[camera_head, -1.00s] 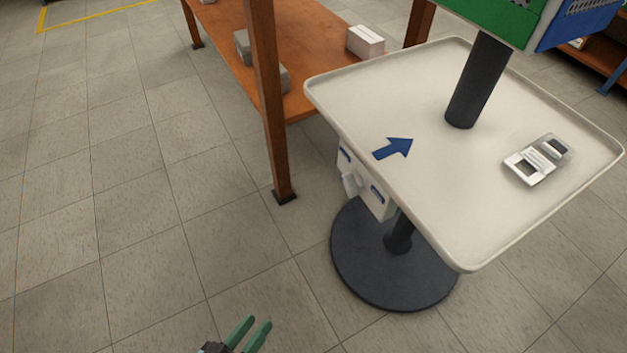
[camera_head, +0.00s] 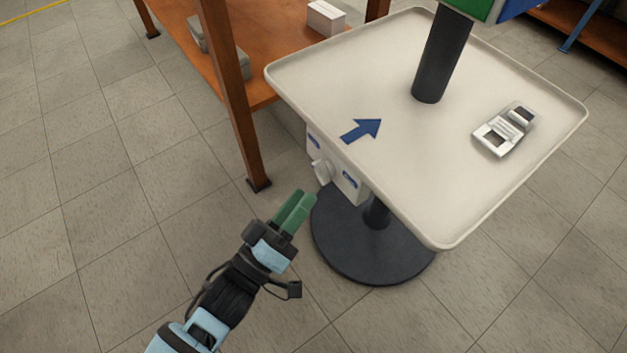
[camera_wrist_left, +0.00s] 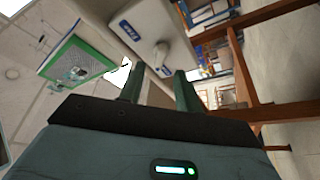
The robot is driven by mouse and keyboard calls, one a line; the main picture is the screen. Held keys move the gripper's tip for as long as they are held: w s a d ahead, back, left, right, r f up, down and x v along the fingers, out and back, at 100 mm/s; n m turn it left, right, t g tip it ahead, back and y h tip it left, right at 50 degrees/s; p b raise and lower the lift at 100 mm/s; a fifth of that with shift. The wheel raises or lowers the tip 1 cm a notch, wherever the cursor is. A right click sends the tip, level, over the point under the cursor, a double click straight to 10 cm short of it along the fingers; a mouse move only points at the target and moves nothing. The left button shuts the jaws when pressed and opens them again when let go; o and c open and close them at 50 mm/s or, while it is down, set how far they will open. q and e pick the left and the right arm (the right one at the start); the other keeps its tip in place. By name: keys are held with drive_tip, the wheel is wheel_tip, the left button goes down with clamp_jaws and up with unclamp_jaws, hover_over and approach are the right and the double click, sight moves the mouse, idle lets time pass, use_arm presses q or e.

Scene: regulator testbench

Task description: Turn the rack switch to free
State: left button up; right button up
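The rack switch is a white box (camera_head: 336,170) with a pale knob (camera_head: 322,171) on its face, hung under the near left edge of the white tray table (camera_head: 440,200). A blue label sits on each side of the knob. My left gripper (camera_head: 305,196), with green fingers, is just below and left of the knob, apart from it. In the left wrist view the fingers (camera_wrist_left: 160,75) stand open and empty, with the knob (camera_wrist_left: 162,56) and box (camera_wrist_left: 145,25) beyond the tips. The label text is too small to read surely. My right gripper is out of view.
A blue arrow (camera_head: 362,130) marks the tray top, where a grey handheld device (camera_head: 503,130) lies. A dark post (camera_head: 442,55) rises from it. An orange shelf leg (camera_head: 232,110) stands left of the switch. The round black base (camera_head: 370,250) is below; the left floor is clear.

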sight(318, 177)
use_arm(q)
drive_tip(key=shift+b+x, duration=0.55)
drive_tip(key=shift+x, duration=1.8)
clamp_jaws()
